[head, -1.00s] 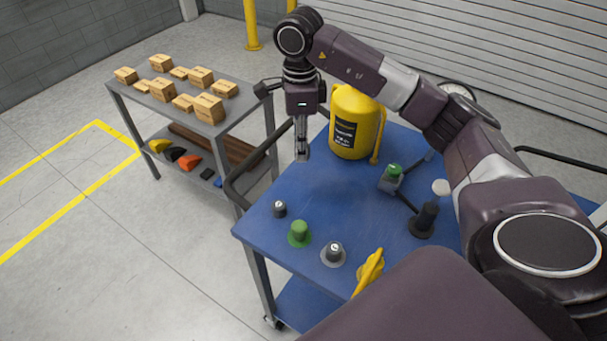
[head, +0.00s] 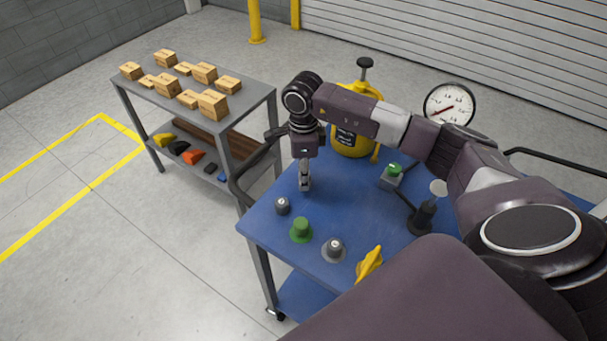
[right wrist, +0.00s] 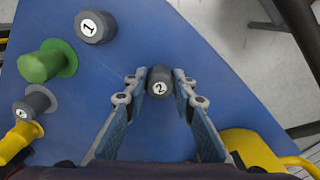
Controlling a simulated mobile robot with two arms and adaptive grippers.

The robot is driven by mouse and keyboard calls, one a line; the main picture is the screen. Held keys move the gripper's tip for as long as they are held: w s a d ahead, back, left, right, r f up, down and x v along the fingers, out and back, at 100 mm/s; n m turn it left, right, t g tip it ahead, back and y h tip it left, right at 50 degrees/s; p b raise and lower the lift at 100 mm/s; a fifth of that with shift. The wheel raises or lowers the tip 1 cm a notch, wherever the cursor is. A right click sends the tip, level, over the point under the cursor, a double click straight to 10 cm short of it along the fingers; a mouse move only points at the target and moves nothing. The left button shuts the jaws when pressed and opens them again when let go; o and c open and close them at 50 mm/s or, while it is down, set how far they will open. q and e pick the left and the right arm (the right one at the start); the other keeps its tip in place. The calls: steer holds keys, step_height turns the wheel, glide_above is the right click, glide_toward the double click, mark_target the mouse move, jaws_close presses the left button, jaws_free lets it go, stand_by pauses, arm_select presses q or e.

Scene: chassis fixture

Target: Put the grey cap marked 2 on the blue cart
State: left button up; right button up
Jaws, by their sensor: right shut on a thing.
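The grey cap marked 2 (right wrist: 160,82) is between my right gripper's fingertips in the right wrist view, with its number facing the camera. My right gripper (right wrist: 160,84) is shut on it. In the head view the right gripper (head: 304,188) points straight down, low over the blue cart (head: 265,222). I cannot tell whether the cap touches the cart top. A second grey cap marked 1 (right wrist: 95,26) stands on the cart nearby, also seen in the head view (head: 283,205). My left gripper is not in view.
Near the cart's front edge stand a green cap (head: 300,229), a grey cap on a disc (head: 334,249) and a yellow knob (head: 369,262). A yellow canister (head: 352,143), a green-button box (head: 391,176) and a gauge (head: 449,105) stand behind. A grey shelf cart (head: 255,97) holds boxes.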

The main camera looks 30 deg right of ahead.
steer(key=shift+f, duration=0.15)
steer(key=o, duration=0.7)
steer(key=shift+o, duration=0.2)
step_height(320, 180, up, 12)
steer(key=b, duration=0.3)
steer(key=shift+r+b, duration=0.2)
steer(key=shift+b, duration=0.1)
